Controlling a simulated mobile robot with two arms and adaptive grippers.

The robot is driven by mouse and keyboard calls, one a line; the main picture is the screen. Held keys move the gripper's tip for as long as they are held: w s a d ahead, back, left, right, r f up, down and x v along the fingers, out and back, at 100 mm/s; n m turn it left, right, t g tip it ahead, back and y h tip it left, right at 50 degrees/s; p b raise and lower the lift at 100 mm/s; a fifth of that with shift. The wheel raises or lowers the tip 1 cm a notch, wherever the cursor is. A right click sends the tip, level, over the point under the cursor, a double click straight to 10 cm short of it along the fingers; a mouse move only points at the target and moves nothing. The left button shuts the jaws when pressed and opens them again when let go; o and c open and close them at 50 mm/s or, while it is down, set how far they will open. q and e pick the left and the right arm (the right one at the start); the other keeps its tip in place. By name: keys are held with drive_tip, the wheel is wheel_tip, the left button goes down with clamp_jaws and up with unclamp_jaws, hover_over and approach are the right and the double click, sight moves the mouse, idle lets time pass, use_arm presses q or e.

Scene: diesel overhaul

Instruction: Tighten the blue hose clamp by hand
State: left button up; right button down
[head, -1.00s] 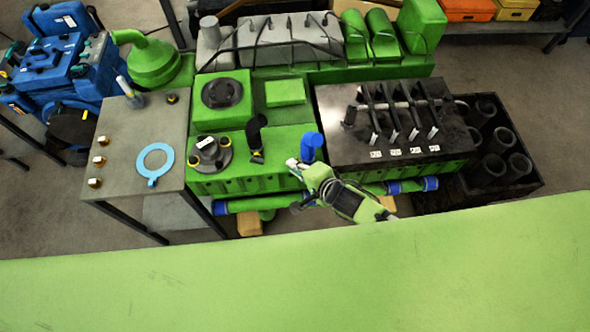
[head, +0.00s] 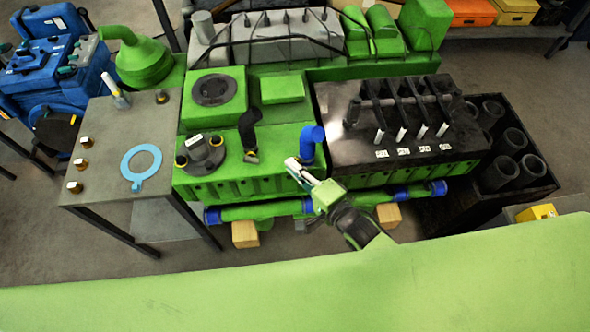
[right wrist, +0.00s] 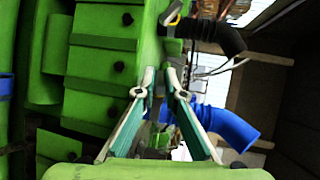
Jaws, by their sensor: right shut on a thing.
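The blue hose (head: 312,140) is a bent elbow standing at the front edge of the green engine (head: 270,138), left of the black top plate. It also shows in the right wrist view (right wrist: 222,126), just beyond my fingers. My right gripper (head: 292,164) reaches in from the front, its fingertips at the hose's lower left side. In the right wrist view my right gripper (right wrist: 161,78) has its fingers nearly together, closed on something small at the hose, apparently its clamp. The clamp itself is too small and covered to make out. My left gripper is not in view.
A grey side table (head: 108,190) at left holds a light blue ring (head: 141,167) and several brass fittings. A black elbow hose (head: 247,130) stands left of the blue one. A black crate of cylinders (head: 530,190) is at right.

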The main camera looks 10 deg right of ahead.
idle(0.3)
drive_tip(key=c, duration=2.1)
unclamp_jaws()
drive_tip(key=shift+s+a, duration=0.1)
